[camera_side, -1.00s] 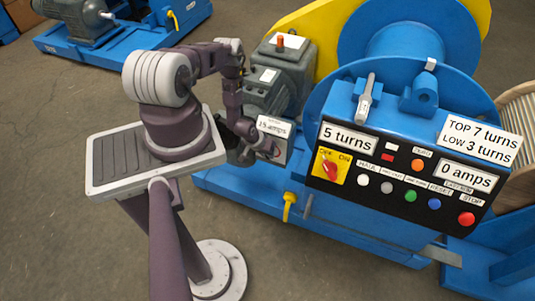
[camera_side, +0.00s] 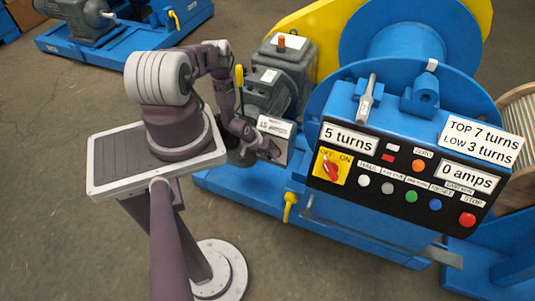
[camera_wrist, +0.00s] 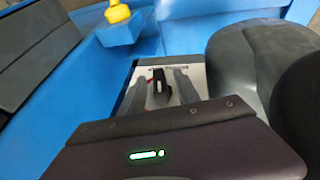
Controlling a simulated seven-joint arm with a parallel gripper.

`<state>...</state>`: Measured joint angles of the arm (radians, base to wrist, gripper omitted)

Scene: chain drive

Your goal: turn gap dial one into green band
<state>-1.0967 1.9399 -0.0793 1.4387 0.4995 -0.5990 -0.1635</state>
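In the wrist view a pale plate (camera_wrist: 201,82) carries a small dark knob with a reddish mark (camera_wrist: 159,84), which looks like the gap dial. My gripper (camera_wrist: 160,80) points at it, with its two grey fingers apart, one on each side of the knob. I cannot tell whether they touch it. In the side view my gripper (camera_side: 268,151) is at the small labelled box (camera_side: 284,154) beside the grey motor; the dial face is mostly hidden there. I cannot make out a green band or the dial's number.
A blue winch frame (camera_side: 240,192) surrounds the box. A black control panel (camera_side: 398,181) with buttons and a red switch reads 5 turns and 0 amps. A yellow handle (camera_side: 239,75) stands behind my arm. A dark rounded body (camera_wrist: 262,62) is close right in the wrist view.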

